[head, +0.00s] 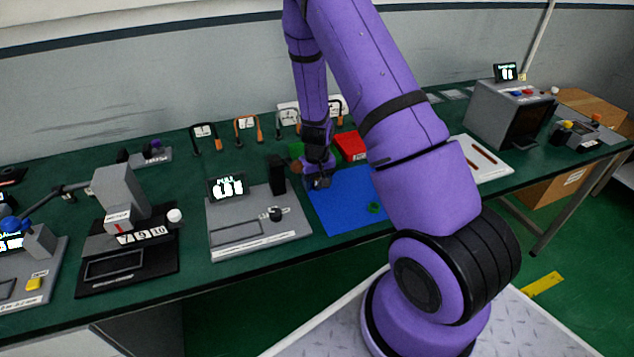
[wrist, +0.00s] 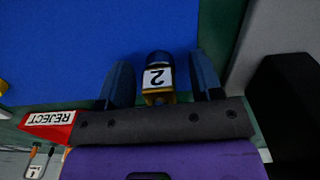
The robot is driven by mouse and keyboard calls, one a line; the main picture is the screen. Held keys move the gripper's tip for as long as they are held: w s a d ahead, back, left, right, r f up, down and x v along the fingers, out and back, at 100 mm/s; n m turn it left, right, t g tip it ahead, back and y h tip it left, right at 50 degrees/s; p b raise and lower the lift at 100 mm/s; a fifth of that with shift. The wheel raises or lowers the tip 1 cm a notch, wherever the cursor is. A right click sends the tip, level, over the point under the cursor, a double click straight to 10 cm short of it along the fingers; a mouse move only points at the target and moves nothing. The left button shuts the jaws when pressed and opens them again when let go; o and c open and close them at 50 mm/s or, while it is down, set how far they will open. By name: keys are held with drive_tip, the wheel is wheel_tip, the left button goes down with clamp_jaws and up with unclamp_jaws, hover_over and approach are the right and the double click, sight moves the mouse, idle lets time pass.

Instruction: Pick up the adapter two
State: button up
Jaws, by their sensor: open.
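Adapter two (wrist: 158,77) shows in the wrist view, with a dark blue rounded top, a white label bearing a 2 and a yellow lower part. My gripper (wrist: 161,62) is open, with one blue finger on each side of the adapter and a visible gap on both sides. In the head view my gripper (head: 318,182) is low over the back left part of the blue mat (head: 345,205). The adapter is not clearly visible there, hidden by my gripper.
A red bin (head: 350,146) stands behind the mat; its REJECT label (wrist: 48,118) shows in the wrist view. A green bin (head: 297,150) is partly behind my arm. A grey device (head: 257,222) with a black upright block (head: 277,174) stands left.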

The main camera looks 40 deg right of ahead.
drive_tip(key=c, duration=1.1)
drive_tip(key=shift+r, duration=0.1)
